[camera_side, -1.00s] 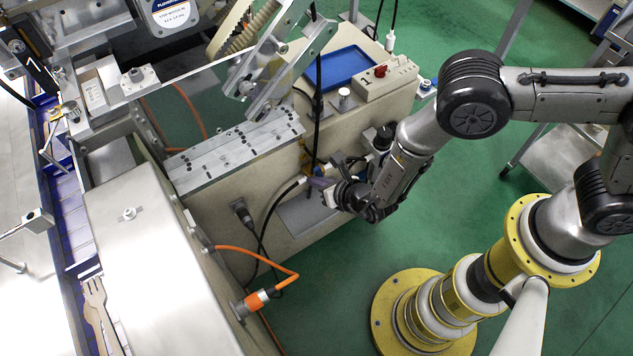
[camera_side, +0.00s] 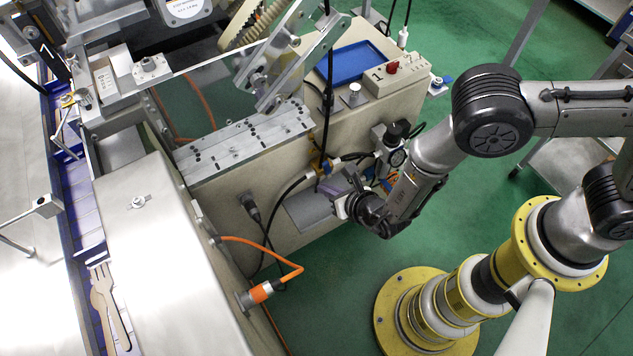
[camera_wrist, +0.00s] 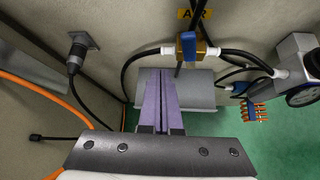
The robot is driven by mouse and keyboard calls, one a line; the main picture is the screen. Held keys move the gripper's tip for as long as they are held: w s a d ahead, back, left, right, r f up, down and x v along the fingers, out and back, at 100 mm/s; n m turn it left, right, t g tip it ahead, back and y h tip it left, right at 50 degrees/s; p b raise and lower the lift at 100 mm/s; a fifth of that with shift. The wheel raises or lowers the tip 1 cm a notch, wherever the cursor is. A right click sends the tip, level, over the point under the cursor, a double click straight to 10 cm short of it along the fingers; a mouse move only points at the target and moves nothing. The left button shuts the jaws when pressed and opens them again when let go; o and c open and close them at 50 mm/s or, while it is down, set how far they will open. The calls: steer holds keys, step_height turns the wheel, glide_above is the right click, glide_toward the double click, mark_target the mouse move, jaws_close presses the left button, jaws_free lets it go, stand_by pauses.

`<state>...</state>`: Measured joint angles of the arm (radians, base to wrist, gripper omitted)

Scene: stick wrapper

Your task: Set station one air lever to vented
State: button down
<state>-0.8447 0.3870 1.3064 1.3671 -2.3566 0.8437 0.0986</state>
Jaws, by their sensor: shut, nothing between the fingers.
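The station one air valve shows in the wrist view as a brass body (camera_wrist: 207,49) with an upright blue lever (camera_wrist: 188,45), under a yellow AIR label (camera_wrist: 195,14). The lever stands across the line of the hoses, which join by white fittings on both sides. My gripper (camera_wrist: 161,72) is shut and empty, its purple fingers side by side. Its tips appear just below and left of the lever, apart from it in the picture; the depth gap is hard to tell. In the side view my gripper (camera_side: 328,184) is in front of the cabinet, just below the brass valve (camera_side: 324,166).
A grey plate (camera_wrist: 202,92) lies behind my fingers. A regulator with a round gauge (camera_wrist: 302,95) and orange-blue fittings (camera_wrist: 255,112) are at right. A black cable plug (camera_wrist: 78,50) is at left. Black hoses cross near the valve.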

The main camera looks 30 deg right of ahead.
steer(key=s+d, duration=0.2)
steer(key=s, duration=0.1)
steer(key=s+d, duration=0.1)
steer(key=shift+s+d+r, duration=0.25)
steer(key=shift+s+r, duration=0.05)
steer(key=shift+r, duration=0.05)
